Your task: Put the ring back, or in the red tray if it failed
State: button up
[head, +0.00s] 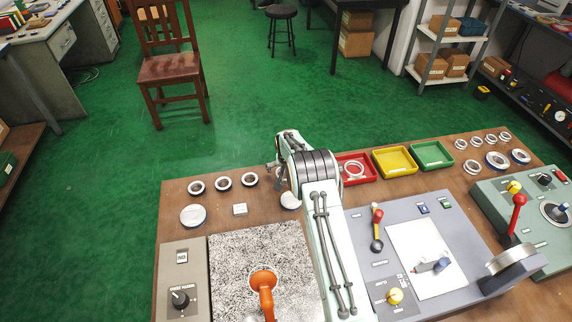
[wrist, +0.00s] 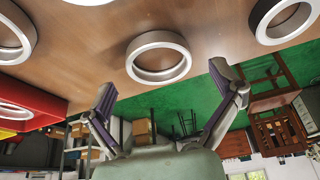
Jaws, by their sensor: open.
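A pale metal ring (wrist: 138,67) lies on the wooden table, seen in the wrist view ahead of my gripper (wrist: 164,80). My gripper is open and empty, its fingers spread to either side below the ring in that picture, apart from it. The tray also shows at the left of the wrist view (wrist: 45,104).
Dark-edged rings (head: 196,187) sit in a row left of my arm. A yellow tray (head: 411,168) and green tray (head: 447,161) stand right of the red one, then several more rings (head: 471,167). The grey panel (head: 371,288) with levers lies nearer.

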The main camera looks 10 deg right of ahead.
jog(key=s+a+r+g, duration=0.1)
jog(key=s+r, duration=0.4)
jog(key=r, duration=0.4)
jog(key=s+a+r, duration=0.1)
jog(key=s+r, duration=0.5)
jog(key=r, duration=0.2)
jog(key=s+a+r+n+g, duration=0.1)
jog(key=s+r, duration=0.1)
jog(key=s, duration=0.9)
jog(key=s+a+r+n+g+y, duration=0.1)
jog(key=s+r, duration=0.1)
jog(key=s, duration=1)
jog(key=s+a+r+n+g, duration=0.1)
jog(key=s+r, duration=0.1)
jog(key=s, duration=0.9)
jog(key=shift+s+r+g+y, duration=0.25)
jog(key=shift+r+g+y, duration=0.05)
jog(key=shift+g, duration=0.1)
